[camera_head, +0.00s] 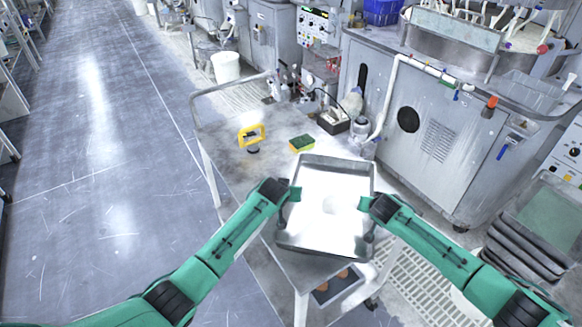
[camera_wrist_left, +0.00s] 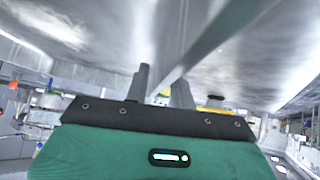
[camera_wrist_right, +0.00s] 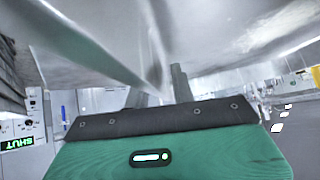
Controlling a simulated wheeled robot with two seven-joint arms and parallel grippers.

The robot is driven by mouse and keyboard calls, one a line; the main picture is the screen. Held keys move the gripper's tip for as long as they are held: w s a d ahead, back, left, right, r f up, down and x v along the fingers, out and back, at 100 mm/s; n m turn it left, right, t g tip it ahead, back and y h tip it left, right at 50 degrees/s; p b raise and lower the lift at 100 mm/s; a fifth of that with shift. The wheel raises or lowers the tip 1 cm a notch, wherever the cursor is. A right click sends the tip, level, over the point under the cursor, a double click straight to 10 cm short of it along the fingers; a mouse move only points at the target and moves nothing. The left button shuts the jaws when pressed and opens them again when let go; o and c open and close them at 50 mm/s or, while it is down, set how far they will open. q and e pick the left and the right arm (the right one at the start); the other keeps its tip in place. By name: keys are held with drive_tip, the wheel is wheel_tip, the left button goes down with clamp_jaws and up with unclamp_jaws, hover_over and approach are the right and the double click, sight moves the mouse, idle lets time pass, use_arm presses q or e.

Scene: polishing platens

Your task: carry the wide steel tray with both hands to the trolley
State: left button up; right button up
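The wide steel tray (camera_head: 312,243) is a shallow rectangular pan, over the near part of the grey trolley top (camera_head: 228,140) in the head view. It looks empty, with a bright patch on its floor. I cannot tell whether its base touches the trolley top. My left gripper (camera_head: 293,194) is at its left rim and my right gripper (camera_head: 366,204) at its right rim. In the left wrist view, a tray wall runs between my left fingers (camera_wrist_left: 162,92). In the right wrist view, the rim runs between my right fingers (camera_wrist_right: 157,90). Both look closed on it.
A green-yellow sponge (camera_head: 302,143) and a yellow-framed tool (camera_head: 251,135) lie beyond the tray. A dark box (camera_head: 333,122) and bottles stand farther back. A grey machine cabinet (camera_head: 400,140) is at the right. The floor at the left is clear.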

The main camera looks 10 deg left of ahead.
use_arm(q)
drive_tip(key=v, duration=1.2)
use_arm(e)
drive_tip(key=v, duration=1.2)
idle(0.5)
